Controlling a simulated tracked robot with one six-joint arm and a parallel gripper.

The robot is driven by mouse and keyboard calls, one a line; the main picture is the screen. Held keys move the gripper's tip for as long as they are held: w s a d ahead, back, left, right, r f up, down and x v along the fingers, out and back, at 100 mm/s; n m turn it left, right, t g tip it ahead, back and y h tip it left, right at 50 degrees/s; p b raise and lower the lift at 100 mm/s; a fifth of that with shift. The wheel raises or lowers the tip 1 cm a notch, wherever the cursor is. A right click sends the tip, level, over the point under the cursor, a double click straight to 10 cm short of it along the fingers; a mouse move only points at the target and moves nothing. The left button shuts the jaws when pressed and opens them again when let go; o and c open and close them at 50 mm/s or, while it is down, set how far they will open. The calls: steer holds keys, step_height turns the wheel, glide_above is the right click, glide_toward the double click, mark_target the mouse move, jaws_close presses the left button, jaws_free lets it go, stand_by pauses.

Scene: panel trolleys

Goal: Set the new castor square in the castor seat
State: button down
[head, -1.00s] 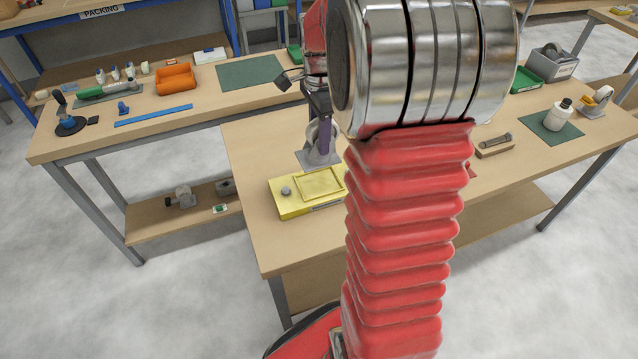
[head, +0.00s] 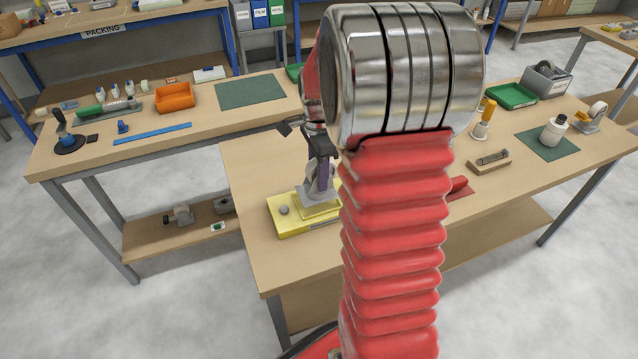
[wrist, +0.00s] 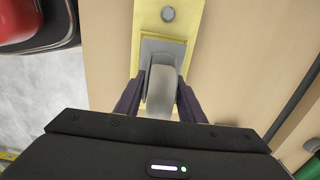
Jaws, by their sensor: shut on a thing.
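The new castor has a grey wheel (wrist: 161,92) and a grey square plate (wrist: 178,49). My gripper (wrist: 161,100) is shut on it, with a purple finger on each side of the wheel. In the head view my gripper (head: 321,182) holds the castor (head: 311,200) over the yellow block (head: 285,224), plate down. The block also shows in the wrist view (wrist: 143,32). The plate covers the castor seat, at the end away from the round grey knob (wrist: 168,14). The plate looks slightly turned against the block's edges. Whether it touches the seat, I cannot tell.
The wooden bench (head: 262,163) is clear left of the block. My arm hides the bench to its right.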

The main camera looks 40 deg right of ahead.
steer(key=shift+f, duration=1.8)
steer(key=c, duration=1.2)
jaws_free()
steer(key=shift+f, duration=0.15)
step_height(320, 180, up, 12)
steer(key=shift+r, duration=0.15)
